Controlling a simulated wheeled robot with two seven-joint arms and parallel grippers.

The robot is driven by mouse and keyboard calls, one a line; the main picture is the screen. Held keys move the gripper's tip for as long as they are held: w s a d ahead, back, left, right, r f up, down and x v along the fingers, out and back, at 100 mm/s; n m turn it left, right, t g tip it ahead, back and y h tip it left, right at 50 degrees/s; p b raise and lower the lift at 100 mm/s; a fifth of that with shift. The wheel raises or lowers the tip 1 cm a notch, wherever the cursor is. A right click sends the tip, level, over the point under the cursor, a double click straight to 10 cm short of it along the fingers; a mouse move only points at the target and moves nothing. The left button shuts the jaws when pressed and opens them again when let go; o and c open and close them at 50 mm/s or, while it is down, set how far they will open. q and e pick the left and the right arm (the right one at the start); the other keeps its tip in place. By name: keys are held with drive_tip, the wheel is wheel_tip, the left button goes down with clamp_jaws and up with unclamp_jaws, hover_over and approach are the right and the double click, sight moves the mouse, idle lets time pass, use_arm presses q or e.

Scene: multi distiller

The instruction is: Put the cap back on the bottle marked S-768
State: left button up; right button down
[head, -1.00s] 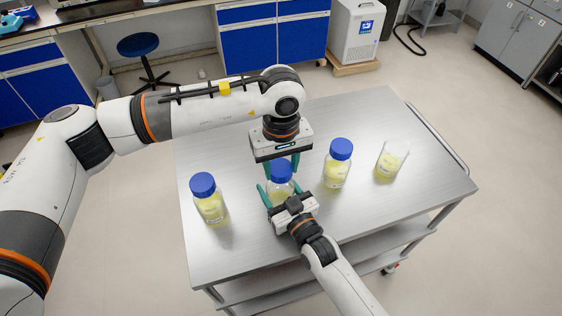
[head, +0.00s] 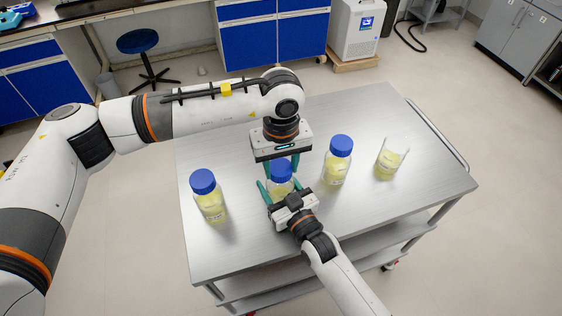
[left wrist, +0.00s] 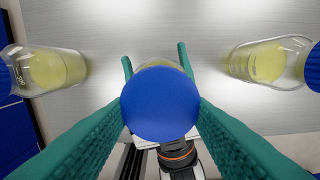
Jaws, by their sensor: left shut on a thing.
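The middle bottle (head: 279,188) is clear glass with pale yellow liquid and stands on the metal table. Its blue cap (head: 281,170) is at the bottle's mouth, and it also shows large in the left wrist view (left wrist: 160,103). My left gripper (head: 281,165) comes down from above, shut on the cap with a green finger on each side. My right gripper (head: 277,193) comes from the front, its fingers on both sides of the bottle's body. The cap hides the bottle's neck, so seating of the threads cannot be seen. The label S-768 cannot be read.
A capped bottle (head: 209,204) stands to the left and another capped bottle (head: 336,167) to the right, close to my left gripper. A glass beaker (head: 391,158) with yellow liquid stands farther right. The table (head: 350,215) is clear at the front right.

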use_arm(q)
drive_tip(key=m, duration=0.3)
drive_tip(key=shift+a+m, duration=0.1)
drive_tip(key=shift+m, duration=0.2)
drive_tip(key=m, duration=0.4)
drive_tip(key=shift+a+m, duration=0.15)
drive_tip(key=shift+m, duration=0.25)
drive_tip(key=m, duration=0.4)
drive_tip(key=shift+w+a, duration=0.1)
drive_tip(key=m, duration=0.3)
drive_tip(key=shift+w, duration=0.1)
drive_tip(key=o, duration=0.9)
drive_tip(key=shift+o, duration=0.2)
drive_tip(key=shift+r, duration=0.1)
